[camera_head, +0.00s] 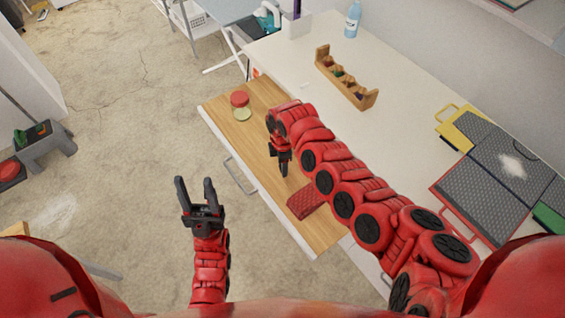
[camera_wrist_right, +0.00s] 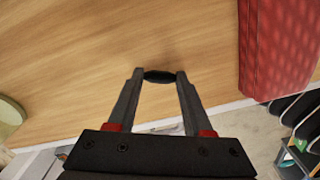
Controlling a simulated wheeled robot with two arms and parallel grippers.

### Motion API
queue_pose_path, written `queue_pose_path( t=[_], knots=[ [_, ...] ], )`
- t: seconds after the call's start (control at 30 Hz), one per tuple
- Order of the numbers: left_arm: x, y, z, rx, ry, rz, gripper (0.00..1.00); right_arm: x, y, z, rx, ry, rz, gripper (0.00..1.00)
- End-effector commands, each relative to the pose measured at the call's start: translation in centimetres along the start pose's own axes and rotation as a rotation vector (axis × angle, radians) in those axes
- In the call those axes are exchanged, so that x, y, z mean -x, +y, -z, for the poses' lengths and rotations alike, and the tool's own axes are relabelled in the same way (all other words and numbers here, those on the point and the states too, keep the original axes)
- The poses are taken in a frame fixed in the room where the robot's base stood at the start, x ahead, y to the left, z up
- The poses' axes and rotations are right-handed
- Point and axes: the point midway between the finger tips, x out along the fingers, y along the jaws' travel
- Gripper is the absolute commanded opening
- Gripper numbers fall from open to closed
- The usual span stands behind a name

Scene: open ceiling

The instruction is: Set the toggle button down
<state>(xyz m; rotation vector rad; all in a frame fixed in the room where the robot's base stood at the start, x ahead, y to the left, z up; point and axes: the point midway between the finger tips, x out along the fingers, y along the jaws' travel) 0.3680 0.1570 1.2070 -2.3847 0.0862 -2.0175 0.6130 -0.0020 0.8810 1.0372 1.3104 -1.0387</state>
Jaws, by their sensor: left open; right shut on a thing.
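The toggle button (camera_wrist_right: 159,76) is a small dark oval piece. In the right wrist view it sits between the fingertips of my right gripper (camera_wrist_right: 158,78), which is shut on it. Behind it is the wooden surface (camera_wrist_right: 90,50); I cannot tell whether the button touches it. In the head view my right gripper (camera_head: 284,170) points down over the wooden surface (camera_head: 262,150), and the button is too small to make out there. My left gripper (camera_head: 195,184) is open and empty, over the floor left of the wooden surface.
A red patterned box (camera_head: 306,200) lies on the wood near my right gripper. A red-lidded jar (camera_head: 239,98) and a pale round disc (camera_head: 243,114) are at its far end. A wooden rack (camera_head: 345,80) and grey cases (camera_head: 480,185) occupy the white table (camera_head: 400,100). Wood between jar and box is clear.

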Motion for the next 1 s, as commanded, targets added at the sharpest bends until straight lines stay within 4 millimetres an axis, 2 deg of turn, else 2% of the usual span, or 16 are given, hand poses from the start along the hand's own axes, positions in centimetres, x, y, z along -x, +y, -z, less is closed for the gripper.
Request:
queue_pose_path(
  t=[0.3,0.33,0.47,0.5,0.87,1.0],
  knots=[
    [0.3,0.0,-0.1,0.0,0.0,0.0,0.5,-0.4,0.0,0.0,0.002,-0.001,-0.001,0.0],
    [0.2,0.0,0.0,0.0,0.0,0.0,0.5,-0.3,0.0,0.0,0.002,0.0,-0.001,0.54],
    [0.2,0.0,0.0,0.0,0.0,0.0,0.5,-0.3,0.0,0.0,0.001,0.0,-0.001,0.78],
    [0.2,0.0,0.0,0.0,0.0,0.0,0.5,-0.3,0.0,0.0,0.001,0.0,-0.001,0.81],
    [0.1,0.0,0.0,0.0,0.0,0.0,0.5,0.2,0.0,0.0,0.0,0.001,-0.001,0.81],
    [0.6,0.0,-0.1,0.0,0.0,0.0,0.5,1.7,0.2,0.0,0.0,0.002,-0.005,0.81]
  ],
)
